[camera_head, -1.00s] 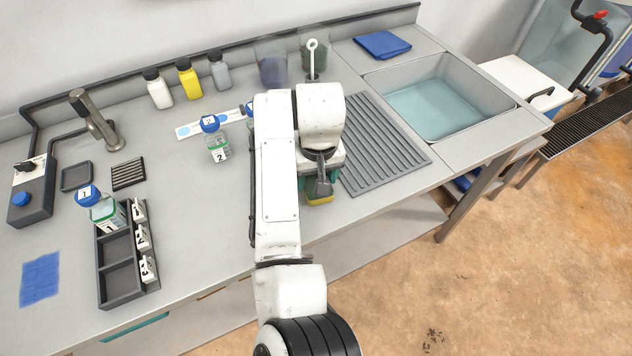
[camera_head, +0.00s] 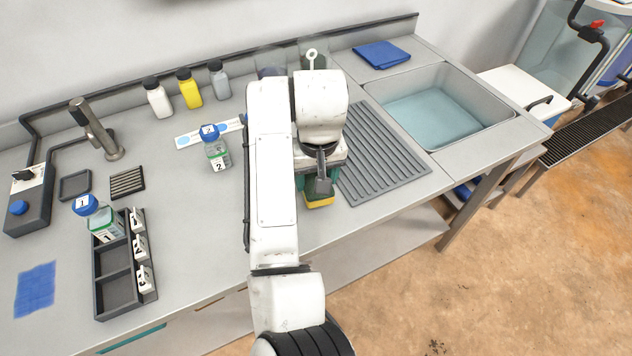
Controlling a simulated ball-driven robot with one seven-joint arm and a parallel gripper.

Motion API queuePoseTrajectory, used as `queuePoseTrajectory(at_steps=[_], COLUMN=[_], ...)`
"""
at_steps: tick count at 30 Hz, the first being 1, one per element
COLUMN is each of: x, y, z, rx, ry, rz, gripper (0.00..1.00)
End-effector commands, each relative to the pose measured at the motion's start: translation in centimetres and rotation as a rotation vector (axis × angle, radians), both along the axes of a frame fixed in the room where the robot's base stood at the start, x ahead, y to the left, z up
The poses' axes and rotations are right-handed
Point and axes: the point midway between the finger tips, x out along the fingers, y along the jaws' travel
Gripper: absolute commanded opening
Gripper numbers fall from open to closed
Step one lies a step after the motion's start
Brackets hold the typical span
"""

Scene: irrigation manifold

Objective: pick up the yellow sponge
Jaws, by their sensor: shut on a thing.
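The yellow sponge (camera_head: 319,201), with a dark green layer, shows just below my gripper (camera_head: 318,187), near the front edge of the counter. My gripper is shut on the sponge, its teal fingers at the sponge's sides. My wrist hides much of the gripper and the sponge's upper part. I cannot tell whether the sponge touches the counter.
A ribbed grey drainboard (camera_head: 384,153) lies right of my gripper, beside the sink (camera_head: 440,113). Bottle 2 (camera_head: 216,150) stands left of my arm. Bottle 1 (camera_head: 104,224) stands in the dark rack (camera_head: 117,291). A blue cloth (camera_head: 381,54) lies behind the sink.

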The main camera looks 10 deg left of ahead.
Motion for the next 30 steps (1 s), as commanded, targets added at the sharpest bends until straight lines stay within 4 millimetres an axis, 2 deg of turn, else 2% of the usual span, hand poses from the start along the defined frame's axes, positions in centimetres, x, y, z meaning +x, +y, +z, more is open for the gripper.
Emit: queuePoseTrajectory(at_steps=[9, 21, 30], x=[-4.9, -11.2, -13.1], y=[-0.1, -0.6, -0.9], z=[5.8, 8.2, 8.9], rx=[0.003, 0.001, 0.001], ry=[0.0, 0.001, 0.0], rz=[0.004, 0.004, 0.002], gripper=[0.32, 0.32, 0.32])
